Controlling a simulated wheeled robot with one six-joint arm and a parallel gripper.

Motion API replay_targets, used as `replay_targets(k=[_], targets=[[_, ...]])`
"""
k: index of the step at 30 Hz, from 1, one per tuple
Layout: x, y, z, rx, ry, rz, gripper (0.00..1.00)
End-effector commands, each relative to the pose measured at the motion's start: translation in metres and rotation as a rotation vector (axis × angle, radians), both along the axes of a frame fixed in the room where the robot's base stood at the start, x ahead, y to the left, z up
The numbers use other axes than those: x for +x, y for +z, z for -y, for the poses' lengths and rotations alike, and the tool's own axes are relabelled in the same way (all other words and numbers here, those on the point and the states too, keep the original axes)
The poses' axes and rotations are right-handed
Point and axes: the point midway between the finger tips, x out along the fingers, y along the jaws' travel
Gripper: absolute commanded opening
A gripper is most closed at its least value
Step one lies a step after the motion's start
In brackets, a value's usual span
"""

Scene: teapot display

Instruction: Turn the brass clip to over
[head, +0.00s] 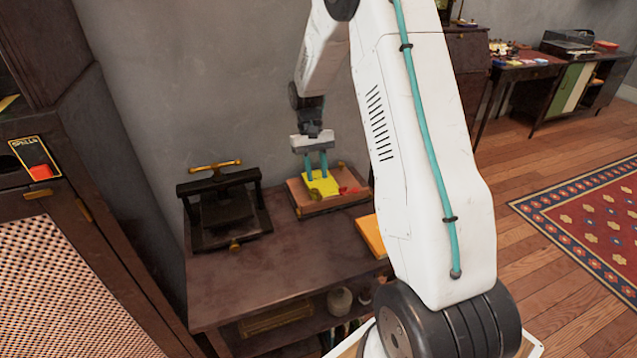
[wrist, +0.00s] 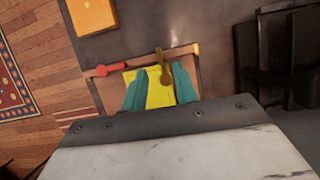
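The brass clip (wrist: 166,76) shows in the wrist view as a small dull-gold lever with a rounded end, lying over the edge of a yellow sheet (wrist: 158,92). The sheet is on a brown wooden board (head: 325,207) on the side table. My gripper (wrist: 160,68) is open, its two teal fingers apart with the clip's rounded end seen between their tips. In the head view, my gripper (head: 317,176) points down over the yellow sheet (head: 322,186). I cannot make out the brass clip there, nor tell whether the fingers touch it.
A red clip (wrist: 104,70) sits at the board's left in the wrist view. A black press (head: 222,208) with a brass handle stands left of the board. An orange book (head: 371,235) lies to its right. The table's front (head: 285,270) is clear.

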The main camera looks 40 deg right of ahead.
Motion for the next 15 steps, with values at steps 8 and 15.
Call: replay_targets(k=[8, 15], targets=[[0.010, 0.026, 0.003, 0.000, 0.000, 0.000, 0.29], [0.011, 0.027, 0.003, 0.000, 0.000, 0.000, 0.29]])
